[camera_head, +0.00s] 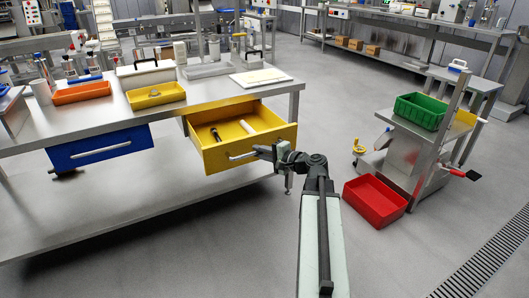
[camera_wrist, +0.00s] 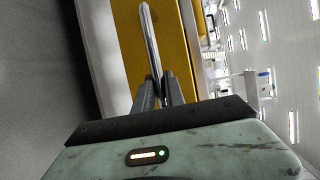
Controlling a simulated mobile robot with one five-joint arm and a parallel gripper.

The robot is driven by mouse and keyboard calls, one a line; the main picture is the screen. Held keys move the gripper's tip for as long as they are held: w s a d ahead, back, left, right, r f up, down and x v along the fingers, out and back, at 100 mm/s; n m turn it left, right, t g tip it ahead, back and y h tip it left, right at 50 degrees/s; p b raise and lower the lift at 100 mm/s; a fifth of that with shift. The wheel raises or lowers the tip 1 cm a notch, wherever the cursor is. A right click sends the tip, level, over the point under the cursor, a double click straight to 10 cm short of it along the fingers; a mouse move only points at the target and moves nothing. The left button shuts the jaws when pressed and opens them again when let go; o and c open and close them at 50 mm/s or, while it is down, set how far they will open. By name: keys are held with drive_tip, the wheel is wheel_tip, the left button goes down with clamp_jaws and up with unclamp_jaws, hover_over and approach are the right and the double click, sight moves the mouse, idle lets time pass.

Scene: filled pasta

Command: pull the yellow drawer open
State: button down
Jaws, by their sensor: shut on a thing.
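The yellow drawer (camera_head: 222,155) stands pulled out from under the steel workbench, and its inside shows in the head view. A dark-ended item (camera_head: 215,134) and a pale item (camera_head: 247,127) lie in it. Its metal bar handle (camera_head: 241,156) runs across the front. My gripper (camera_head: 262,152) is at the right end of this handle, shut on it. In the wrist view the handle (camera_wrist: 150,40) runs up from between the two fingers (camera_wrist: 159,90), with the yellow front (camera_wrist: 185,45) behind it.
A blue drawer (camera_head: 100,147) is at the left of the same bench (camera_head: 200,94). Orange and yellow trays (camera_head: 155,95) stand on top. A red bin (camera_head: 375,201) lies on the floor to the right, beside a cart with a green crate (camera_head: 420,110). Open floor lies in front of the bench.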

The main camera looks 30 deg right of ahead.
drive_tip(key=shift+a, duration=0.1)
drive_tip(key=c, duration=1.4)
unclamp_jaws()
drive_tip(key=shift+s, duration=0.1)
drive_tip(key=p+v, duration=0.1)
drive_tip(key=v, duration=0.6)
drive_tip(key=shift+s+d, duration=0.2)
drive_tip(key=shift+s, duration=0.15)
drive_tip(key=shift+r, duration=0.1)
